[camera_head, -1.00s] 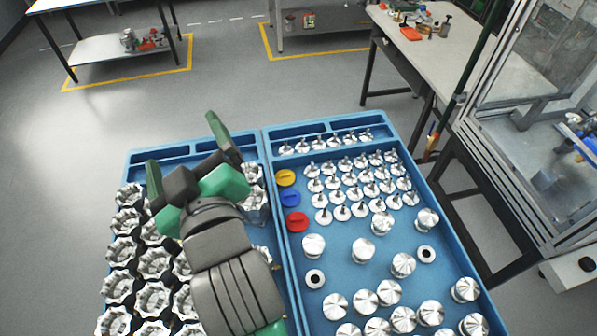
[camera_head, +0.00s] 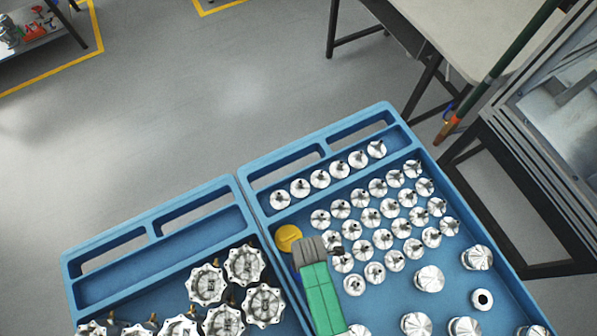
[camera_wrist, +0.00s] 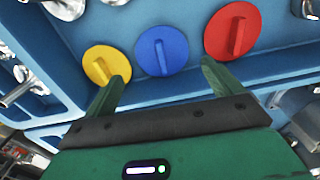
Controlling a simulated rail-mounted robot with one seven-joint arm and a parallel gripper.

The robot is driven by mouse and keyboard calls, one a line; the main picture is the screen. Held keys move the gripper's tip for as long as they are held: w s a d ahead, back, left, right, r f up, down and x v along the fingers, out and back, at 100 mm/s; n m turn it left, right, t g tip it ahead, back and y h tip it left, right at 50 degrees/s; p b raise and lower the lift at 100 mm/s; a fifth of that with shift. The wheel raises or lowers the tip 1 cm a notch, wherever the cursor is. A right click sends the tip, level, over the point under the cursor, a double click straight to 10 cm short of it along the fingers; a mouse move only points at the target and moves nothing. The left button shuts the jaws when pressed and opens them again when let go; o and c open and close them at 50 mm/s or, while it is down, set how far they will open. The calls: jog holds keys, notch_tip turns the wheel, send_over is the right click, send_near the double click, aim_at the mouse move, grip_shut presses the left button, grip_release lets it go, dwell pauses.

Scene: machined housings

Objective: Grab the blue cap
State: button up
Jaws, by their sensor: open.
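The blue cap (camera_wrist: 162,50) is a round disc with a raised bar across its face. In the wrist view it lies between the yellow cap (camera_wrist: 108,65) and the red cap (camera_wrist: 232,32). My gripper (camera_wrist: 163,74) is open and empty. Its fingertips point toward the row of caps, one near the yellow cap and the other near the red cap, with the blue cap ahead of the gap. I cannot tell the remaining distance. In the head view the yellow cap (camera_head: 288,238) shows, while my green and grey arm end hides the blue and red caps.
The blue tray (camera_head: 243,196) holds rows of small metal stemmed parts (camera_head: 371,217) right of the caps. Larger metal domes (camera_head: 429,278) stand lower right. Octagonal housings (camera_head: 245,264) fill the left tray. A divider wall runs beside the caps.

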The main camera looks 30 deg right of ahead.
jog(key=shift+s+f, duration=0.2)
jog(key=shift+s, duration=0.05)
notch_tip(320, 180, down, 2)
jog(key=shift+s, duration=0.1)
jog(key=f, duration=0.1)
jog(key=f+b, duration=0.1)
jog(key=f, duration=0.3)
jog(key=shift+w+a+f, duration=0.2)
jog(key=shift+a, duration=0.1)
jog(key=c, duration=0.7)
